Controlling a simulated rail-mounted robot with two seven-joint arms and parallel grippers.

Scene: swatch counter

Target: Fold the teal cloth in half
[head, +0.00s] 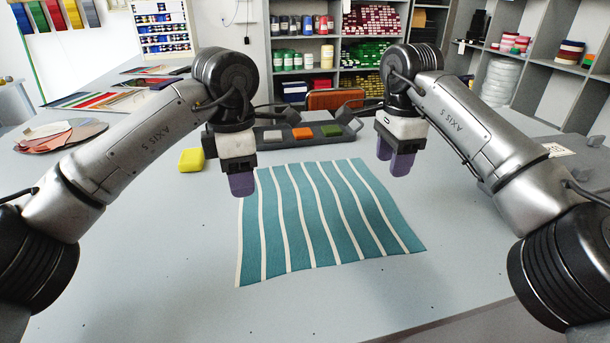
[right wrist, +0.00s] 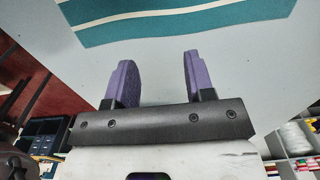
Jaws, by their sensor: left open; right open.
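The teal cloth (head: 318,222) with white stripes lies flat and spread out on the grey counter. Its far left corner is partly hidden behind my left gripper. My left gripper (head: 242,186) has purple fingers and is over the cloth's far left corner; I cannot tell whether it touches. My right gripper (head: 394,162) is to the right of the cloth's far right corner, apart from it. In the right wrist view the right gripper (right wrist: 154,82) is open with nothing between its fingers, and the cloth (right wrist: 185,22) lies beyond the fingertips.
A yellow block (head: 191,160) sits left of my left gripper. A dark tray (head: 310,136) with grey, orange and green pieces stands behind the cloth. Fabric swatches (head: 50,138) lie at the far left. The counter (head: 180,260) is clear around the cloth's near side.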

